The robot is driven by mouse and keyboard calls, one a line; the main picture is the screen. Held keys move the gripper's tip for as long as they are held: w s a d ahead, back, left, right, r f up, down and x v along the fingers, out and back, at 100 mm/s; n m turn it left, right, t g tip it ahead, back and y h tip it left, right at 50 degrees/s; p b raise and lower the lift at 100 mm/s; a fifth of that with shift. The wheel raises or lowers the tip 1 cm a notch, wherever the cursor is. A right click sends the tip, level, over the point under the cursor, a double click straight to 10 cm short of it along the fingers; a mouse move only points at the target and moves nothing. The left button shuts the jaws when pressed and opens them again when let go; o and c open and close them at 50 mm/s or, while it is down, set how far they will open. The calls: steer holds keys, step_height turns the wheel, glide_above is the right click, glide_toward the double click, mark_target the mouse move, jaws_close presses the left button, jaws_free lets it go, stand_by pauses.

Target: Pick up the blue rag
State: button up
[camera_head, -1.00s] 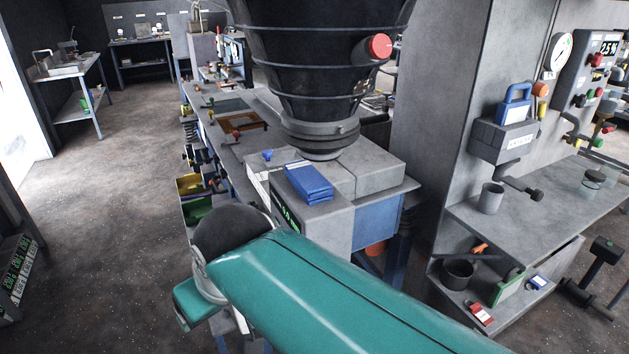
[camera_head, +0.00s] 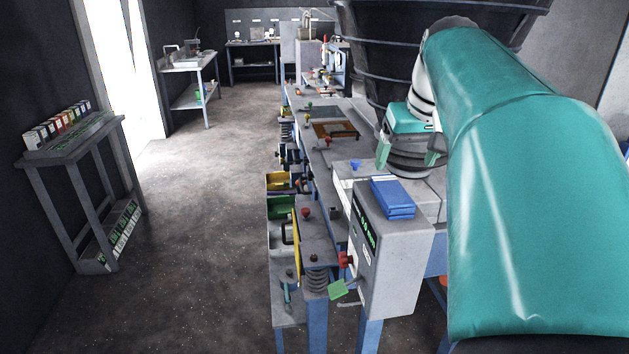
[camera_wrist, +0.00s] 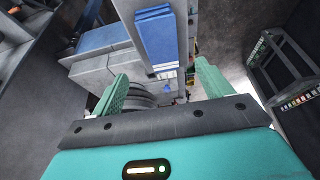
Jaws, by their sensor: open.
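The blue rag (camera_head: 393,197) looks like a flat folded stack. It lies on top of a grey box-shaped unit (camera_head: 392,262) with a green display, below the black cone. In the wrist view the rag (camera_wrist: 158,38) is ahead, just above the gap between the fingers. My gripper (camera_head: 410,152) is open and empty. It hangs above and behind the rag in the head view, apart from it. In the wrist view the two teal fingers (camera_wrist: 162,82) are wide apart.
A long bench with an orange-framed tray (camera_head: 336,130) runs toward the back. Yellow (camera_head: 281,181) and green bins sit along its left side. The floor between is clear.

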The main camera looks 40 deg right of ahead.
mark_target(392, 189)
steer(key=x, duration=0.8)
steer(key=shift+w+f, duration=0.2)
steer(key=shift+f, duration=0.1)
steer(key=c, duration=1.1)
